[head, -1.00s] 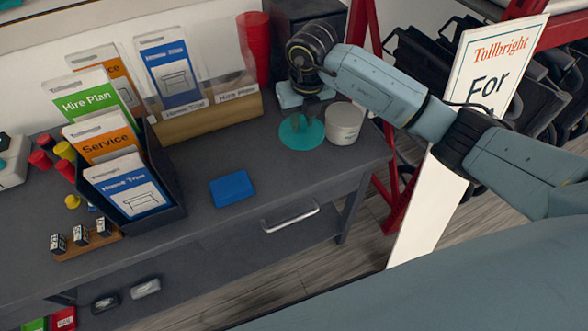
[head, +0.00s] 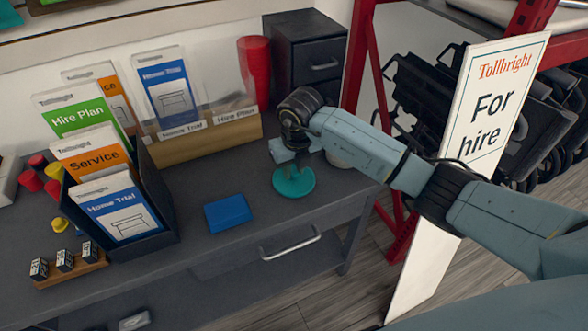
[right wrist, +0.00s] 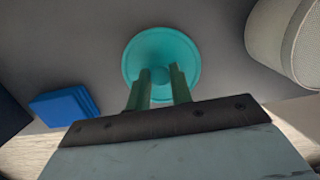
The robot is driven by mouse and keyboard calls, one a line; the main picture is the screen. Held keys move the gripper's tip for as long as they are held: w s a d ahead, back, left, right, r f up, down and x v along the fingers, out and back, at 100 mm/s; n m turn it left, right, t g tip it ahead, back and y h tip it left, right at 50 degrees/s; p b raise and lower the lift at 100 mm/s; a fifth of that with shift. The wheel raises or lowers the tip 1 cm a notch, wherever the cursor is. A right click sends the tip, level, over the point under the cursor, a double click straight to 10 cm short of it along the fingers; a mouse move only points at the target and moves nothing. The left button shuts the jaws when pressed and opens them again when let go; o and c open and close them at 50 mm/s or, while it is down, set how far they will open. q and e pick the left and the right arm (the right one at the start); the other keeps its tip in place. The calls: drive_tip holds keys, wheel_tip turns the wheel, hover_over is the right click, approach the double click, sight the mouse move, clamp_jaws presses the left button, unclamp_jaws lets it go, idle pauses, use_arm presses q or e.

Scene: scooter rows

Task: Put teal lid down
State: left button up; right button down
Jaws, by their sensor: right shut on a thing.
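The teal lid (head: 294,184) is a round disc at the right part of the grey desk, right of the blue box. My right gripper (head: 293,170) comes down over it and is shut on its small centre knob. In the right wrist view the lid (right wrist: 161,58) shows face-on, with the fingers of my right gripper (right wrist: 160,80) at the knob. The lid looks level and close to the desktop; I cannot tell whether it touches. A pale tub (head: 340,158) stands behind my right arm, mostly hidden; it also shows in the right wrist view (right wrist: 290,40). My left gripper is out of view.
A blue box (head: 228,213) lies left of the lid. A wooden leaflet holder (head: 205,140), a dark leaflet box (head: 160,215), a red cup (head: 255,75) and a black drawer cabinet (head: 312,55) stand around. Bare desktop lies between the blue box and the lid.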

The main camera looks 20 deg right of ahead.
sight(297, 183)
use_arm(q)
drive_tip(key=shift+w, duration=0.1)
use_arm(e)
drive_tip(key=shift+f, duration=0.1)
drive_tip(key=c, duration=1.7)
unclamp_jaws()
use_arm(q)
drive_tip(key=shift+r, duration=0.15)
use_arm(e)
drive_tip(key=o, duration=0.4)
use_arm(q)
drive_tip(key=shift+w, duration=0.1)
use_arm(e)
drive_tip(key=shift+o, duration=0.2)
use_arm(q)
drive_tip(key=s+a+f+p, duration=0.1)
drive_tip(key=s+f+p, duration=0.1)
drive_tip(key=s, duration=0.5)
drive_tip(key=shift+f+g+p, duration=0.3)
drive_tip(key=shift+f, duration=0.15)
use_arm(e)
wheel_tip(297, 183, up, 12)
drive_tip(key=s, duration=0.1)
drive_tip(key=shift+s, duration=0.35)
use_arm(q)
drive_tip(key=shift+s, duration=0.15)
use_arm(e)
drive_tip(key=shift+d, duration=0.1)
